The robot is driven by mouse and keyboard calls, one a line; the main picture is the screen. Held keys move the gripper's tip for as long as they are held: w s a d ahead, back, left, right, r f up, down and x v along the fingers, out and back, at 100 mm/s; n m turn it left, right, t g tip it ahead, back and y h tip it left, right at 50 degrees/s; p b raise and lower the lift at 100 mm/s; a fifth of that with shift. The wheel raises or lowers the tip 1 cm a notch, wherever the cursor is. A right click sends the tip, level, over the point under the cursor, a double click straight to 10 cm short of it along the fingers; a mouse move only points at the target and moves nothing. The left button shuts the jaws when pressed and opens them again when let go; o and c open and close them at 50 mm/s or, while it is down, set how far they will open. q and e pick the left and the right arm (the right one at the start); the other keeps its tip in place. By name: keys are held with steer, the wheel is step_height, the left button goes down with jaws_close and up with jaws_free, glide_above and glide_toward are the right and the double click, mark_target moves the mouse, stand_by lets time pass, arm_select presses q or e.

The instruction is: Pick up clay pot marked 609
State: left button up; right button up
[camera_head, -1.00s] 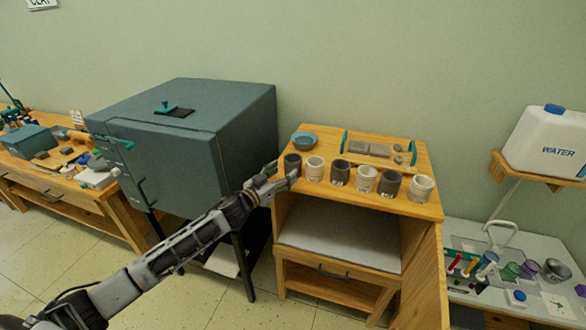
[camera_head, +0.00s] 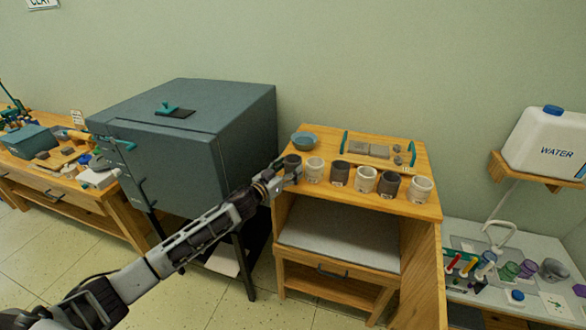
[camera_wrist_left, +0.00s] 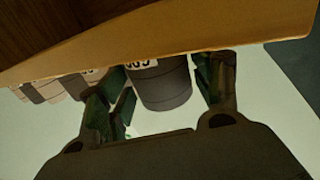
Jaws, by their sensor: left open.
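A row of several small clay pots, dark and pale in turn, stands along the front of the wooden cabinet top (camera_head: 425,208). My left gripper (camera_head: 288,173) is at the leftmost dark pot (camera_head: 292,160) and partly covers it. In the left wrist view, the open fingers (camera_wrist_left: 163,92) stand on either side of a dark grey pot (camera_wrist_left: 166,94), with gaps visible. Its white label with black figures is partly cut off by the wooden edge, and I cannot read the number surely. The labels in the head view are too small to read. My right gripper is not in view.
A blue bowl (camera_head: 304,141) sits just behind the leftmost pot. A large grey kiln-like box (camera_head: 182,130) stands close left of the cabinet. A pale pot (camera_head: 314,170) is close right of the gripper.

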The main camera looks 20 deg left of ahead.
arm_select(q)
steer(key=shift+w+d, duration=0.3)
steer(key=shift+w, duration=0.25)
steer(key=shift+c, duration=0.2)
steer(key=c, duration=0.8)
steer(key=shift+r, duration=0.1)
steer(key=shift+c, duration=0.2)
step_height(320, 180, up, 10)
steer(key=shift+p, duration=0.45)
